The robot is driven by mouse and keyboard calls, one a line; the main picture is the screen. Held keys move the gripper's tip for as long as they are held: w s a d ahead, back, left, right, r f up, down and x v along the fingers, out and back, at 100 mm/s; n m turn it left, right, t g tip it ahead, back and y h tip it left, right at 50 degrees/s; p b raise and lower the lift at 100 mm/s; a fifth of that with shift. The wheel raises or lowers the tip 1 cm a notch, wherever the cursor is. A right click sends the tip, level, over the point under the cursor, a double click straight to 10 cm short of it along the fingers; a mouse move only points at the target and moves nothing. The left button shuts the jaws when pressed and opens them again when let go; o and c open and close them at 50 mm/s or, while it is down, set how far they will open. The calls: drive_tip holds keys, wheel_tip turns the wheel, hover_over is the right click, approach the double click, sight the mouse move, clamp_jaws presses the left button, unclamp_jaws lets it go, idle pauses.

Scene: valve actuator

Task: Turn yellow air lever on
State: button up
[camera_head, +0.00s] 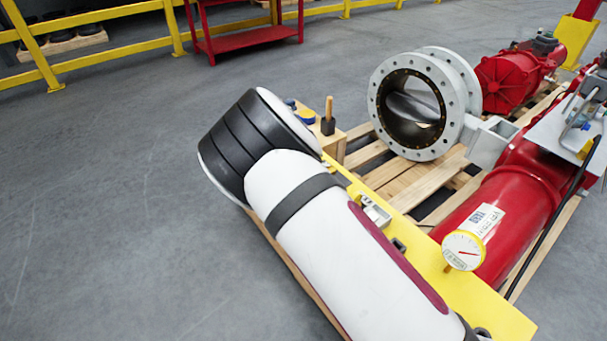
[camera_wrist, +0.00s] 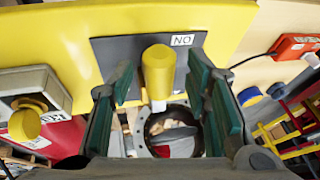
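The yellow lever (camera_wrist: 158,72) stands in front of a dark grey plate (camera_wrist: 115,52) on a yellow panel (camera_wrist: 60,30) in the wrist view. A white label (camera_wrist: 182,40) beside the lever reads "ON", upside down in the picture. My gripper (camera_wrist: 160,66) is open, with one green-padded finger on each side of the lever. Gaps show between the lever and both fingers, so it is not gripped. In the head view my arm hides the gripper and the lever; the yellow panel (camera_head: 440,282) shows beside the arm.
A grey box with a yellow knob (camera_wrist: 25,122) sits left of my gripper. A blue knob (camera_wrist: 250,97) and a red box (camera_wrist: 295,45) are on the right. The flanged valve (camera_head: 408,112), red cylinder (camera_head: 500,215) and gauge (camera_head: 463,250) are right of my arm.

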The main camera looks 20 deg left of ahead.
drive_tip(key=v, duration=1.2)
drive_tip(key=shift+w, duration=0.1)
